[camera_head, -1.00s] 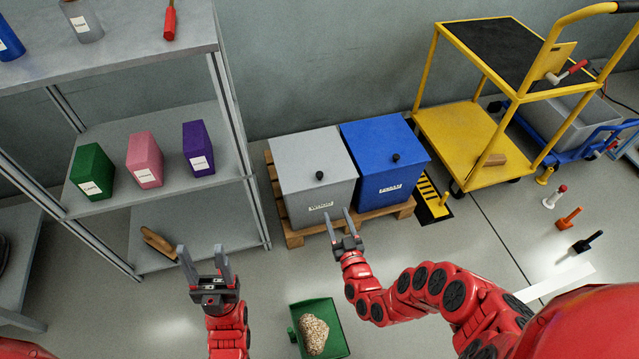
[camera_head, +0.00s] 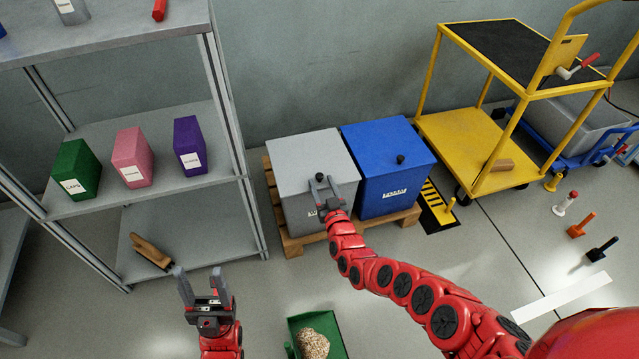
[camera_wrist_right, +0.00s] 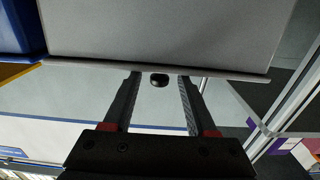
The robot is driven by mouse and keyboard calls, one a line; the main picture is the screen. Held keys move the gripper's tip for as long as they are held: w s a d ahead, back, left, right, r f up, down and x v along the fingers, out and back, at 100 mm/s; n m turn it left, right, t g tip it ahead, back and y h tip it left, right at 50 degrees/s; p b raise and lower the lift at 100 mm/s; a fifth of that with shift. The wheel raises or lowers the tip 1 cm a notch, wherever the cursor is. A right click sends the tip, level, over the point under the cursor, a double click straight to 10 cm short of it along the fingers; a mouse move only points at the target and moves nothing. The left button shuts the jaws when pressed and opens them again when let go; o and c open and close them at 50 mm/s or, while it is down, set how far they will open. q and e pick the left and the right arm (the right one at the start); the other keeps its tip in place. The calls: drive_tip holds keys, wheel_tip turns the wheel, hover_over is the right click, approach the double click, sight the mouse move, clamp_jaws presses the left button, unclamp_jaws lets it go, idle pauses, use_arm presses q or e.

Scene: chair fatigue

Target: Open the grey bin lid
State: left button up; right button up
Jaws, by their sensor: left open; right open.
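The grey bin (camera_head: 298,213) stands left of the blue bin with its flat grey lid (camera_head: 300,152) shut. A small black knob (camera_head: 319,177) sits on the lid toward its front edge. My right gripper (camera_head: 323,183) is open at the knob, with its fingers pointing toward the lid. In the right wrist view the knob (camera_wrist_right: 159,80) shows between the two open fingertips, with a gap on each side. The grey bin's face (camera_wrist_right: 160,30) fills the top of that view. My left gripper (camera_head: 198,272) is open and empty, low at the left over the floor.
The blue bin (camera_head: 388,195) shares a wooden pallet (camera_head: 292,244) with the grey one. A grey shelf (camera_head: 110,205) with several coloured boxes stands left. A yellow cart (camera_head: 470,140) stands right. A green tray (camera_head: 338,347) lies on the floor in front.

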drive_tip(key=shift+w+a+f+b, duration=0.1)
drive_tip(key=shift+w+a+b, duration=0.05)
drive_tip(key=shift+w+b, duration=0.3)
drive_tip(key=shift+w+a+f+b, duration=0.1)
drive_tip(key=shift+w+b, duration=0.15)
drive_tip(key=shift+w, duration=0.25)
drive_tip(key=shift+w+r, duration=0.25)
drive_tip(key=shift+w, duration=0.2)
clamp_jaws()
idle(0.4)
